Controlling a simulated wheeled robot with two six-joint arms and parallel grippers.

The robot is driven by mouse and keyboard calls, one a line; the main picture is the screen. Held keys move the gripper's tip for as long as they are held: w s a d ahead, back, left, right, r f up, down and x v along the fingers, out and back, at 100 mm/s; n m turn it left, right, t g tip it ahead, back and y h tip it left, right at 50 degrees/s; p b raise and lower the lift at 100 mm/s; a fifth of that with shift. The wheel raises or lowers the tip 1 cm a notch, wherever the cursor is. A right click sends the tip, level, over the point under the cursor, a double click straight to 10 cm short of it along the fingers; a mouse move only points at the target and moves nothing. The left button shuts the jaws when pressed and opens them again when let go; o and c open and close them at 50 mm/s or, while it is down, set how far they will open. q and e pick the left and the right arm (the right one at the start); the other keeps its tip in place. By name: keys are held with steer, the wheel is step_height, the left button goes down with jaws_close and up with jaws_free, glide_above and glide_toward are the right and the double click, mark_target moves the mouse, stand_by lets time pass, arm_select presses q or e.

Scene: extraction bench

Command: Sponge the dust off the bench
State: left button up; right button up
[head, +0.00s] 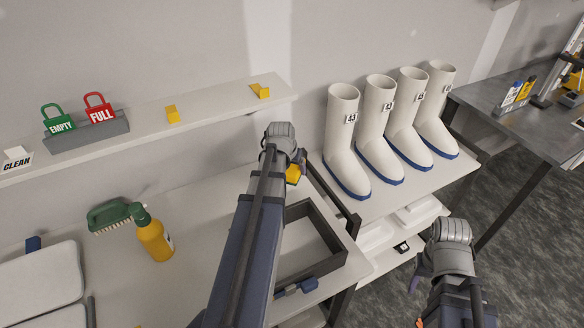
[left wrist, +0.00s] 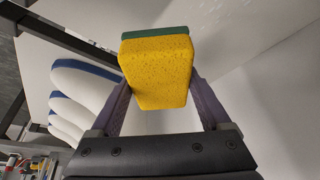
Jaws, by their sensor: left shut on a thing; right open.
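A yellow sponge with a green scouring layer (left wrist: 157,75) is held between the fingers of my left gripper (left wrist: 160,90). In the head view a yellow part of the sponge (head: 293,174) shows beside my left gripper (head: 285,160), above the right part of the bench (head: 190,200). I cannot tell whether the sponge touches anything. My arm hides part of the bench, and I cannot make out dust on it. My right gripper (head: 420,280) is off the bench's right end, low over the floor, and appears empty.
A grey tray (head: 338,262) lies at the bench's right end. A yellow spray bottle (head: 154,238) and green brush (head: 108,215) stand left. A shelf (head: 210,115) with padlock tags runs behind. White boots (head: 345,145) stand on a rack (head: 385,200) to the right.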

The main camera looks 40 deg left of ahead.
mark_target(292, 166)
arm_select(q)
steer(key=shift+r, duration=0.1)
step_height(292, 166, up, 3)
steer(key=p, duration=0.3)
stand_by(0.3)
